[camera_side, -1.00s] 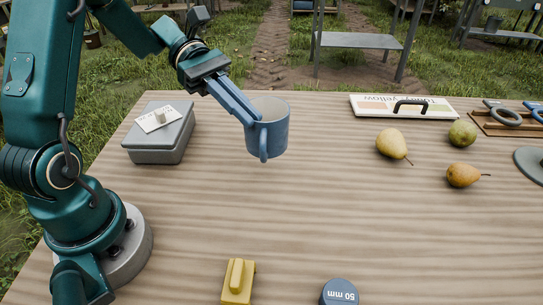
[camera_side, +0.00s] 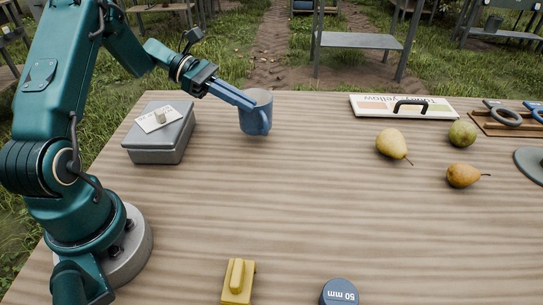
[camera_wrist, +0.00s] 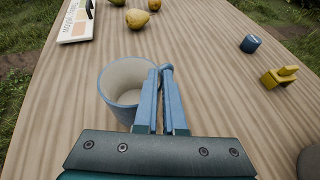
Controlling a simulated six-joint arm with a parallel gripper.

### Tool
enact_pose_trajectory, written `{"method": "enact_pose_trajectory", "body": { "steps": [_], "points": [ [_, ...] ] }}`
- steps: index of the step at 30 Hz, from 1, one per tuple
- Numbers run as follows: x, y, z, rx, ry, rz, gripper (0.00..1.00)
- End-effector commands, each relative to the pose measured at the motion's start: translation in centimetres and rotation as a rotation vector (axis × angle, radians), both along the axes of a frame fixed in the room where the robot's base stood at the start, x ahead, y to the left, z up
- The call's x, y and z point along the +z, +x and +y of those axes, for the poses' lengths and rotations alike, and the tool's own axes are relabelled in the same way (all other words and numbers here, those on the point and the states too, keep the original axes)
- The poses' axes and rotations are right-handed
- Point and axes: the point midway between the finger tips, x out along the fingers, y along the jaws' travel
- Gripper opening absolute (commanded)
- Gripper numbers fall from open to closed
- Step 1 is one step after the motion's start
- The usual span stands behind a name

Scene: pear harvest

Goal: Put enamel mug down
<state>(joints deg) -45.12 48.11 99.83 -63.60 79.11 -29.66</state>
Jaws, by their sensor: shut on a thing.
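The blue enamel mug (camera_side: 256,117) is upright near the far edge of the table, right of the grey box. My gripper (camera_side: 248,102) reaches it from the left with its long blue fingers and is shut on it. In the wrist view the mug (camera_wrist: 112,78) shows its pale, empty inside, and the fingers of my gripper (camera_wrist: 161,72) close at its rim and handle side. The mug's handle faces the right front in the side view. I cannot tell for sure whether its base touches the table.
A grey box (camera_side: 160,145) with a label stands left of the mug. A colour card with a black handle (camera_side: 405,106) and several pears (camera_side: 392,143) lie to the right. A yellow block (camera_side: 238,282) and a blue 50 mm cylinder (camera_side: 340,292) are at the front. The table's middle is clear.

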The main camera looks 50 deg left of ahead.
Motion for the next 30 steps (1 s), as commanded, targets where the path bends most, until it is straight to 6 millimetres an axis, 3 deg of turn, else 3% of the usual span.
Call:
{"method": "enact_pose_trajectory", "body": {
  "steps": [6, 18, 21, 30],
  "points": [
    [-2.9, 0.0, -0.1, -0.001, -0.003, 0.002, 0.0],
    [-3.4, 0.0, -0.1, -0.002, -0.001, 0.0, 0.0],
    [-3.4, 0.0, -0.1, -0.002, 0.0, 0.001, 0.37],
    [-3.4, 0.0, -0.1, -0.002, 0.0, 0.001, 0.37]
  ]
}}
